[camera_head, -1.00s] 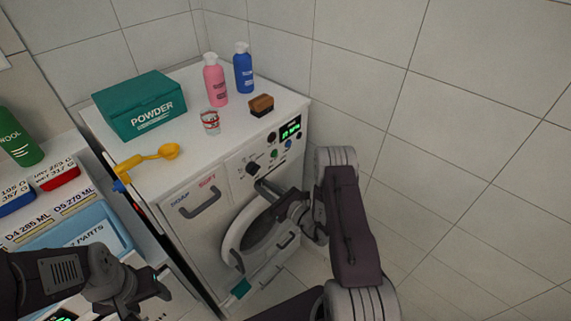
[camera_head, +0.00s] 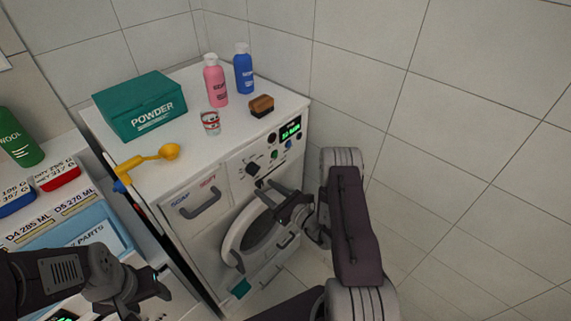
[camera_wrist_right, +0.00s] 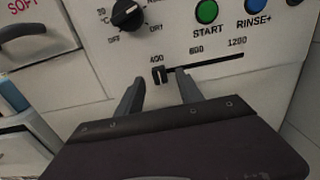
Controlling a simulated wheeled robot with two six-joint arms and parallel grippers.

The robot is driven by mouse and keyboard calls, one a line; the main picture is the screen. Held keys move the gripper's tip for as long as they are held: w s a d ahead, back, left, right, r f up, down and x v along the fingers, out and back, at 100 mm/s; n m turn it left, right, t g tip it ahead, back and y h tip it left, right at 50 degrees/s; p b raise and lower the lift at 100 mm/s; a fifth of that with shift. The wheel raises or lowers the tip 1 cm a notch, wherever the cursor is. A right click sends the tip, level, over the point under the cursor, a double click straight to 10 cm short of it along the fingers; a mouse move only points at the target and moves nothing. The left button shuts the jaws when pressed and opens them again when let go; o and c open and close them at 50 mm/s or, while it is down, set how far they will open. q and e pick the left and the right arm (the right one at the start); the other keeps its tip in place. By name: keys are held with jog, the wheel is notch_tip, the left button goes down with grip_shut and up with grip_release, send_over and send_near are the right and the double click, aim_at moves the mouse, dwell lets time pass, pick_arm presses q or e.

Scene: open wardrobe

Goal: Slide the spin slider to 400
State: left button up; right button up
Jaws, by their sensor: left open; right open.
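The spin slider's small dark knob (camera_wrist_right: 158,75) is at the left end of its slot in the right wrist view, just under the label 400 (camera_wrist_right: 156,58). The slot (camera_wrist_right: 215,64) runs right toward 1200 (camera_wrist_right: 237,41). My right gripper (camera_wrist_right: 159,82) is open at the panel, one finger on each side of the knob; I cannot tell whether either touches it. In the head view my right gripper (camera_head: 270,186) is in front of the washing machine (camera_head: 185,238) and covers the slider. My left gripper (camera_head: 164,283) is open and empty at the lower left.
A rotary dial (camera_wrist_right: 127,14), a green START button (camera_wrist_right: 207,11) and a blue RINSE+ button (camera_wrist_right: 257,5) sit above the slot. A lit display (camera_head: 290,130) is on the panel. A powder box (camera_head: 140,105) and bottles stand on top.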

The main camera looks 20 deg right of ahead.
jog(key=v, duration=0.5)
jog(key=shift+s+d+p, duration=0.1)
jog(key=shift+s+p, duration=0.15)
jog(key=shift+p, duration=0.05)
